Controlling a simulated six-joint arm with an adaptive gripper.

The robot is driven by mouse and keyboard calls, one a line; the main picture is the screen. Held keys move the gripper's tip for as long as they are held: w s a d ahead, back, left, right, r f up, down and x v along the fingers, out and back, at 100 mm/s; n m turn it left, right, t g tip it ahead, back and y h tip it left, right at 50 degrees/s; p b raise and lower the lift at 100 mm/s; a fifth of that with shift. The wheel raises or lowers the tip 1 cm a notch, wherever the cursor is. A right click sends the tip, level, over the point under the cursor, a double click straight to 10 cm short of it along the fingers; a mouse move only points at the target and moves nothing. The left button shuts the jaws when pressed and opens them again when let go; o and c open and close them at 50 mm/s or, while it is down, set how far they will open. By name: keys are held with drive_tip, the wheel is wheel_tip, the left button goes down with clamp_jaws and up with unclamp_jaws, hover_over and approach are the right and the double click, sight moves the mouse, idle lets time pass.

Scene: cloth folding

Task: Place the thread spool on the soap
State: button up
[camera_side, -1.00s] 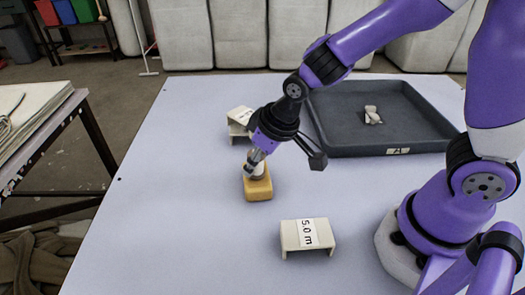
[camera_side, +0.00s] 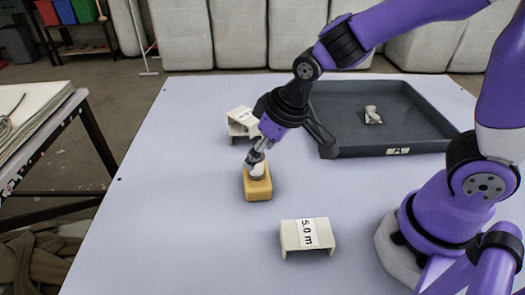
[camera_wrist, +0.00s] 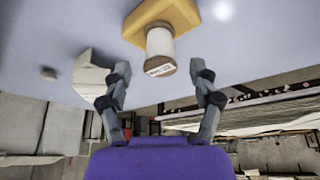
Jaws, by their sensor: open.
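The soap (camera_side: 257,190) is a yellow-tan block lying on the table in the side view. The thread spool (camera_side: 257,172), white with a brown end, stands upright on top of it. In the wrist view the spool (camera_wrist: 160,52) rests against the soap (camera_wrist: 183,14), with its labelled brown end towards me. My gripper (camera_side: 256,157) is just above the spool in the side view. In the wrist view my gripper's fingers (camera_wrist: 161,72) are spread apart, with clear gaps on both sides of the spool's end.
A white bracket-like block marked 5.0 m (camera_side: 305,235) stands in front, right of the soap. Another white block (camera_side: 241,122) stands behind. A dark tray (camera_side: 420,138) at the back right holds a small pale object (camera_side: 372,114). The table's left side is clear.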

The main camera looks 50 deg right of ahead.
drive_tip(key=v, duration=0.9)
drive_tip(key=s+d+r+m+t+h, duration=0.1)
drive_tip(key=s+d+m, duration=0.1)
drive_tip(key=s+d, duration=0.4)
drive_tip(key=shift+s+d, duration=0.15)
drive_tip(key=shift+s, duration=0.1)
drive_tip(key=shift+r, duration=0.15)
idle(0.4)
